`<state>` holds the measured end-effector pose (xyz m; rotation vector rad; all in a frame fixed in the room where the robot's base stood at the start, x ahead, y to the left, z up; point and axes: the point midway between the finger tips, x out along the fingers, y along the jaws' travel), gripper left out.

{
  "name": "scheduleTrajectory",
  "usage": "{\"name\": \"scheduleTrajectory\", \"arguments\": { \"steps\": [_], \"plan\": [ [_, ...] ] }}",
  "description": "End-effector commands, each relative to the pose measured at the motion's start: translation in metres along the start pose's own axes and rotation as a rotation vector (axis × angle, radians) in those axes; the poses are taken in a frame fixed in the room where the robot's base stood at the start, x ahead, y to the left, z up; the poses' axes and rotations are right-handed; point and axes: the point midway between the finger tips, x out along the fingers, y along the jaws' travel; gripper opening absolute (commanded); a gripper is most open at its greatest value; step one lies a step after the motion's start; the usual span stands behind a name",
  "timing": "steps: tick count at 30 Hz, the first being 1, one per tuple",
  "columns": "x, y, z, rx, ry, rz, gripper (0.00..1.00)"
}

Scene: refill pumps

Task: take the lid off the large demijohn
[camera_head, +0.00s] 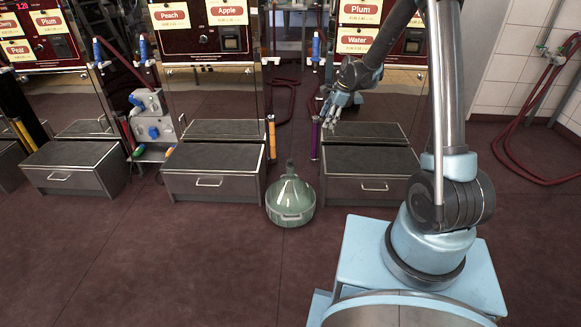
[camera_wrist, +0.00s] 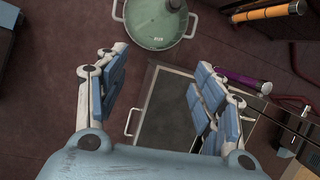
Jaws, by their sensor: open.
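The large demijohn (camera_head: 290,202) is a squat green vessel with a narrow neck, upright on the floor between two grey step boxes. Its dark lid (camera_head: 290,165) appears to sit on top of the neck, small in this view. In the wrist view the demijohn (camera_wrist: 150,32) is at the top edge with a side handle on each side, and its neck top is partly cut off. My gripper (camera_head: 332,112) is open and empty, above the right step box, to the upper right of the demijohn in the head view. In the wrist view the fingers (camera_wrist: 160,82) are wide apart, clear of the demijohn.
The right step box (camera_head: 372,190) and middle step box (camera_head: 212,185) flank the demijohn. A purple cylinder (camera_head: 315,140) and an orange one (camera_head: 271,140) stand by the boxes. Pump cabinets are behind; a red hose (camera_head: 510,165) lies at right. The floor in front is clear.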

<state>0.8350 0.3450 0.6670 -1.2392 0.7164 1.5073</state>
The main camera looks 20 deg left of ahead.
Motion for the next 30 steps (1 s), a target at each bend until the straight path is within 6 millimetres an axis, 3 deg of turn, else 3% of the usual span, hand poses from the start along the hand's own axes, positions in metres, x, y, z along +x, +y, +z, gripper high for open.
{"name": "scheduleTrajectory", "arguments": {
  "steps": [6,12,30],
  "plan": [
    [0.074,-0.021,0.023,0.13,-0.035,0.021,0.62],
    [0.129,-0.028,0.039,0.232,-0.058,0.041,0.62],
    [0.205,-0.028,0.051,0.292,-0.07,0.054,0.62]
  ]
}}
